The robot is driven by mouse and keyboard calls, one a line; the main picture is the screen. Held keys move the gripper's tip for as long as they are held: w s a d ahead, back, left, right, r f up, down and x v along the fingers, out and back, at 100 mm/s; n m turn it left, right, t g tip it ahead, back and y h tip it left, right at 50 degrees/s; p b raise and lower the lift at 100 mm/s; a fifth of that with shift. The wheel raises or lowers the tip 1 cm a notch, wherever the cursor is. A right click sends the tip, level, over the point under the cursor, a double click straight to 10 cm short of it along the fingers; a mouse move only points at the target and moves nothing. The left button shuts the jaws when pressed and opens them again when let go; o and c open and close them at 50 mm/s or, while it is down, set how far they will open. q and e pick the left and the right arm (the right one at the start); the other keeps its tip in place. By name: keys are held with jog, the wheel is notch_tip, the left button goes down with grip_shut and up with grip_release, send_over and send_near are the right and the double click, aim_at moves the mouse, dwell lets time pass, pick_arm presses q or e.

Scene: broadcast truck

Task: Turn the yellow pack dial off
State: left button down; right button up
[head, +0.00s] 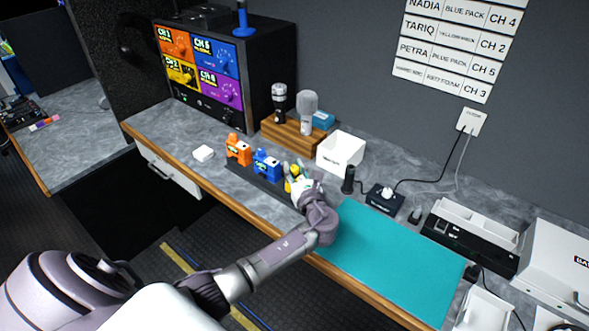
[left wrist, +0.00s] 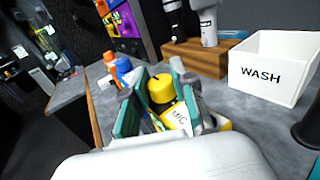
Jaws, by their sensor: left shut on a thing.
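The yellow pack (head: 295,170) stands at the right end of a dark rack (head: 258,182) on the counter, beside the blue pack (head: 266,166) and the orange pack (head: 238,150). My left gripper (head: 294,176) is over it and hides much of it. In the left wrist view the yellow dial (left wrist: 162,89) shows between the teal pads of my left gripper (left wrist: 158,92), which is shut on it. A pale label reading MIC (left wrist: 179,117) is on the yellow pack below. The dial's setting is not readable. My right gripper is out of view.
A white WASH bin (head: 340,154) stands behind the rack, near microphones on a wooden block (head: 290,136). A black handheld object (head: 348,180) stands upright to the right. A teal mat (head: 385,255) lies clear to the right. A small white block (head: 203,153) lies left.

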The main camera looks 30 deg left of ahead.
pick_arm(q)
jog(key=c, duration=0.9)
grip_release()
jog(key=v, duration=1.2)
jog(key=shift+s, duration=0.1)
